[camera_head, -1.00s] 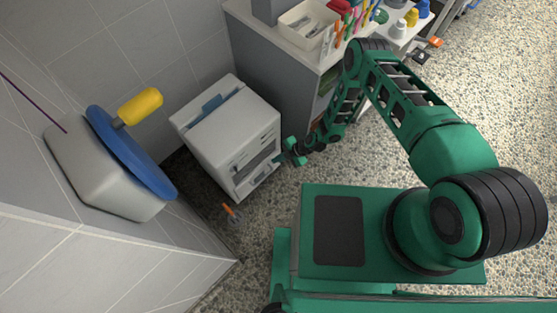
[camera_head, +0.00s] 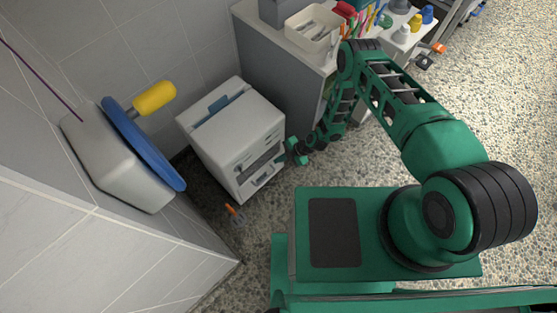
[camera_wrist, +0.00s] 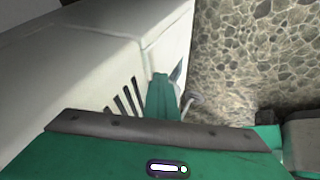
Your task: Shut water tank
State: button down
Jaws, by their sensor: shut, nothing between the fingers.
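A white box-shaped appliance (camera_head: 232,130) stands on the floor at the middle left in the head view. Its lower front has a dark opening (camera_head: 260,164) with a pale front part (camera_head: 262,181) below it, which looks like the water tank; how far it is out I cannot tell. My gripper (camera_head: 293,149) is shut and empty, close to the front's right edge. In the wrist view the closed green fingers (camera_wrist: 162,97) are beside the white casing (camera_wrist: 80,75) and its dark vent slots (camera_wrist: 124,97). Whether they touch it is unclear.
A grey cabinet (camera_head: 281,70) with a white tray (camera_head: 312,27) on top stands right behind the appliance. A blue disc with a yellow handle (camera_head: 154,97) is on a pale box (camera_head: 110,165) at left. A small orange object (camera_head: 230,209) lies on the floor. Speckled floor is open at right.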

jog(key=s+d+r, duration=0.3)
jog(key=d+r, duration=0.5)
jog(key=d, duration=0.1)
jog(key=shift+s, duration=0.2)
